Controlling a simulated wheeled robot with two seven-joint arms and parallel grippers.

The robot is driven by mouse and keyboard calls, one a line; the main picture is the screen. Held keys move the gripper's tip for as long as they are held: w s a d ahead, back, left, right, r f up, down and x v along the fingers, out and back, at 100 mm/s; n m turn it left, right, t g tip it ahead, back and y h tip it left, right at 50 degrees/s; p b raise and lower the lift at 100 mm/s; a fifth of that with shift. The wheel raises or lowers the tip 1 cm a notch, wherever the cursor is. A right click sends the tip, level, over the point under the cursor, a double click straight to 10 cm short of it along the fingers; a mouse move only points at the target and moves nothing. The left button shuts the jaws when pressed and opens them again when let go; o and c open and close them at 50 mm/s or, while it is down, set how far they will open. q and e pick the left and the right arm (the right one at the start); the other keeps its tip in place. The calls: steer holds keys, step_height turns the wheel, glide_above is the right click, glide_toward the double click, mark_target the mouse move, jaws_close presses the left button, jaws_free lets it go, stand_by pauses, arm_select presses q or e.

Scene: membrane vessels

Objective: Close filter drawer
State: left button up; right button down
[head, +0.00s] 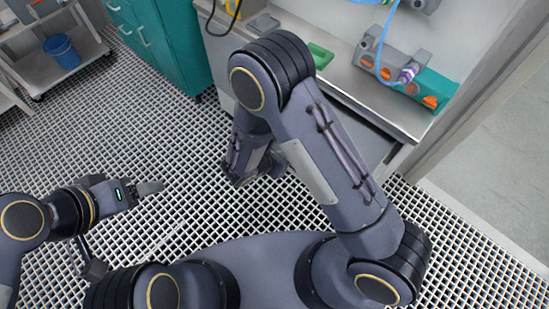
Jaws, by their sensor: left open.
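No open filter drawer can be made out clearly in the head view. A grey and teal unit (434,88) with orange round ports and a blue hose sits on the steel bench, but I cannot tell whether it holds the drawer. My left gripper (148,188) is open and empty over the grated floor at the left, well away from the bench. My right arm folds up across the middle and covers part of the bench front. Its wrist end (250,165) hangs low behind the upper arm, and its fingers cannot be made out.
The steel bench (345,88) runs along the top right, with a green tray (319,56) on it. A teal cabinet (177,45) with handles stands at the top left. A cart with a blue bucket (62,51) is at the far left. The grated floor (180,125) between is clear.

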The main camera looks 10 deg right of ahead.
steer(key=shift+w+d, duration=0.1)
stand_by(0.3)
steer(key=w+d+b, duration=0.1)
steer(key=w+d, duration=0.3)
steer(key=d, duration=0.1)
steer(key=w+d+b, duration=0.2)
steer(key=w+d, duration=0.2)
steer(key=d, duration=0.1)
steer(key=w+d+b, duration=0.2)
steer(key=w+d, duration=0.2)
steer(key=d, duration=0.2)
steer(key=shift+w, duration=0.15)
steer(key=shift+w+d, duration=0.45)
steer(key=shift+w+d+r, duration=0.1)
steer(key=shift+d+r, duration=0.05)
steer(key=shift+d, duration=0.1)
